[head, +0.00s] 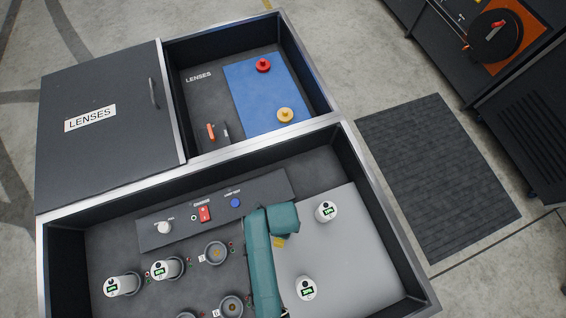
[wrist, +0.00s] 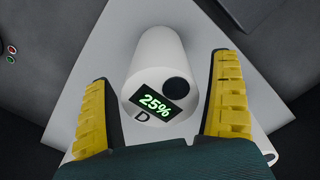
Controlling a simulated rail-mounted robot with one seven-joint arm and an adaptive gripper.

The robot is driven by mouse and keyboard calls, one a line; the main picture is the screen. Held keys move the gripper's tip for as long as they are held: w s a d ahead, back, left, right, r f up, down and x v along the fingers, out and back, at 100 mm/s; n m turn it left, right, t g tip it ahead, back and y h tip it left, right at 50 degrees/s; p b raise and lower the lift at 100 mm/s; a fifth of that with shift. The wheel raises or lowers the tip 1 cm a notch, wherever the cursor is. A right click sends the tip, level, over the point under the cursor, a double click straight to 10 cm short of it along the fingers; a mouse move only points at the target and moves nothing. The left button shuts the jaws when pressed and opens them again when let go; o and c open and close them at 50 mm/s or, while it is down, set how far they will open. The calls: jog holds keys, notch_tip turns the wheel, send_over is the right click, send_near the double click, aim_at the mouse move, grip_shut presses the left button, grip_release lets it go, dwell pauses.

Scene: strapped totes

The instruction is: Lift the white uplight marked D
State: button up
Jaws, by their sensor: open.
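The white uplight marked D (wrist: 155,65) is a white cylinder with a dark round spot and a green "25%" display on its end. In the wrist view it stands between the two yellow fingers of my gripper (wrist: 164,75), which is open, with a gap visible on both sides. In the head view, a bit of yellow on my gripper (head: 279,241) shows beside my teal arm. I cannot make out D in that view; my arm seems to cover it.
Two other white uplights (head: 327,211) (head: 305,288) stand on the light grey pad (head: 350,250). A lenses compartment (head: 205,110) lies behind.

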jog(key=shift+f, duration=0.75)
jog(key=shift+w+r, duration=0.1)
jog(key=shift+r, duration=0.05)
jog(key=c, duration=1.4)
jog(key=shift+o, duration=0.2)
